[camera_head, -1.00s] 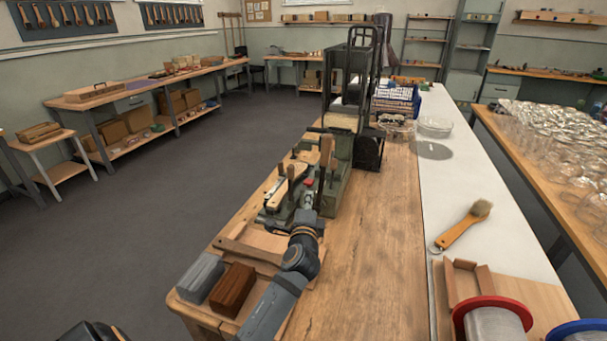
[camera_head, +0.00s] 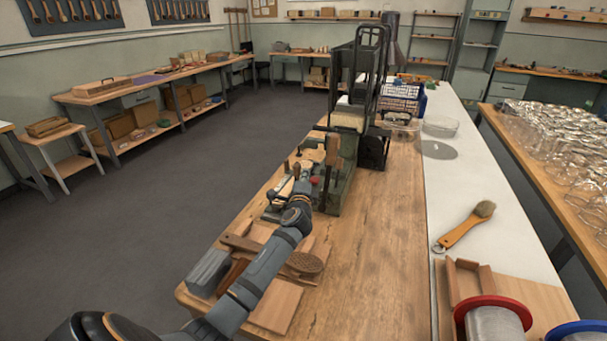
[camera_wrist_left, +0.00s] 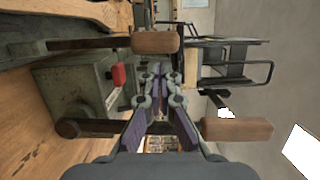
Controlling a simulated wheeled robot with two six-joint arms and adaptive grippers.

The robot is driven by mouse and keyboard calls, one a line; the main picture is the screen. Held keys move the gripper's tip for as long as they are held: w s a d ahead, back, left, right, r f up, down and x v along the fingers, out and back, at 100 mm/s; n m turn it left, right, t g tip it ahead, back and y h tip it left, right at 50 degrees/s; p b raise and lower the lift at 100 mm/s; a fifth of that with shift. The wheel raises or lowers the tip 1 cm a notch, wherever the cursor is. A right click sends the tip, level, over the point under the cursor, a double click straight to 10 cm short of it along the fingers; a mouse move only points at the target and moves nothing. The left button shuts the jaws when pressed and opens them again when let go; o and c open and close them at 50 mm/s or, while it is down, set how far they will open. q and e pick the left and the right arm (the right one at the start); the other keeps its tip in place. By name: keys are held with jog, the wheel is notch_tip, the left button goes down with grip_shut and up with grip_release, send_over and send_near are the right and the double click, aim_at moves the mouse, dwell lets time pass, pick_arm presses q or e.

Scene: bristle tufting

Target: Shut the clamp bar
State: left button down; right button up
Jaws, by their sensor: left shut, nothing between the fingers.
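The tufting machine (camera_head: 342,178) is a green metal body on the bench, with a tall dark frame behind it. A wooden handle (camera_head: 332,150) stands upright on its near side. In the left wrist view, two dark levers end in wooden handles, an upper one (camera_wrist_left: 155,42) and a lower one (camera_wrist_left: 236,130); which belongs to the clamp bar I cannot tell. A red knob (camera_wrist_left: 119,75) sits on the green body. My left gripper (camera_wrist_left: 157,70) is shut and empty, its fingertips between the two handles in that view. In the head view, my gripper (camera_head: 302,188) partly hides the machine's front.
A brush block (camera_head: 305,262), a grey block (camera_head: 209,272) and wooden pieces lie at the bench's near end. A brush (camera_head: 466,226) and spools (camera_head: 492,318) are at right. The bench (camera_head: 378,250) between them and the machine is clear.

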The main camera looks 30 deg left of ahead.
pick_arm(q)
jog(key=shift+s+a, duration=0.1)
jog(key=shift+a, duration=0.2)
pick_arm(e)
jog(key=shift+s, duration=0.15)
jog(key=shift+r, duration=0.1)
